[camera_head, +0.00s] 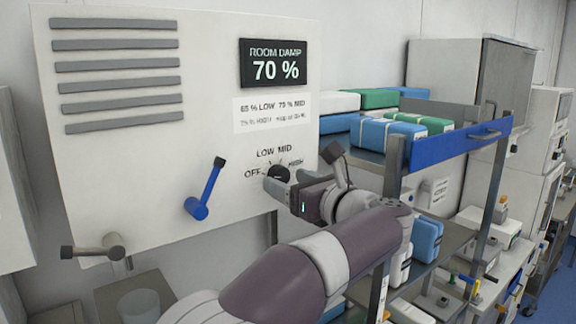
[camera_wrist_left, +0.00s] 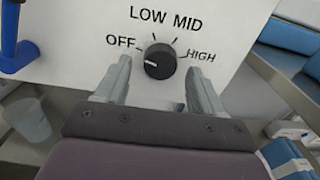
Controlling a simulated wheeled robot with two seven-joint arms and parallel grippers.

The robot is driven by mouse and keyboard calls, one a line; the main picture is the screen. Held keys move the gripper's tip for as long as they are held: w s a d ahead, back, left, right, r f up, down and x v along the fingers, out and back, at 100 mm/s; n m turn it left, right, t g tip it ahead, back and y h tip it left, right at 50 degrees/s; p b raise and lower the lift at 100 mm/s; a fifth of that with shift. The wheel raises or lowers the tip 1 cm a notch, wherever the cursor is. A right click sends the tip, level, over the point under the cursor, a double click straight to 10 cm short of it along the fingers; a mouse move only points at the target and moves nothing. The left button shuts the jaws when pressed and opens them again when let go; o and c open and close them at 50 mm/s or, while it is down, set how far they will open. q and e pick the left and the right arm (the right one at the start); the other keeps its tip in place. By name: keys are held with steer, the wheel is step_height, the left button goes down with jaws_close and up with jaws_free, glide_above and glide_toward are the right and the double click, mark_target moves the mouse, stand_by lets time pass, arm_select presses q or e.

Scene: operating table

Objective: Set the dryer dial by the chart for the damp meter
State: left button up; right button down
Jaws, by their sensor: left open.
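The black dial (camera_head: 278,173) is on the pale panel (camera_head: 215,150), among the marks OFF, LOW, MID and HIGH. In the left wrist view the dial (camera_wrist_left: 160,61) has a faint pale mark on its left part, roughly on the OFF side. The damp meter (camera_head: 273,63) reads 70 %. The chart (camera_head: 272,110) below it shows 65 % LOW and 75 % MID; its lower line is too small to read surely. My left gripper (camera_head: 284,185) is open at the dial, its fingers (camera_wrist_left: 160,78) on either side; contact cannot be told. My right gripper is not in view.
A blue lever (camera_head: 207,190) is left of the dial, and a grey lever (camera_head: 95,249) lower left. Slatted vents (camera_head: 117,80) fill the upper left. A shelf rack (camera_head: 455,147) with blue, green and white packs stands close on the right.

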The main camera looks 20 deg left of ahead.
arm_select(q)
steer(key=shift+w+a, duration=0.35)
steer(key=shift+a, duration=0.15)
steer(key=c, duration=1)
steer(key=shift+c, duration=0.2)
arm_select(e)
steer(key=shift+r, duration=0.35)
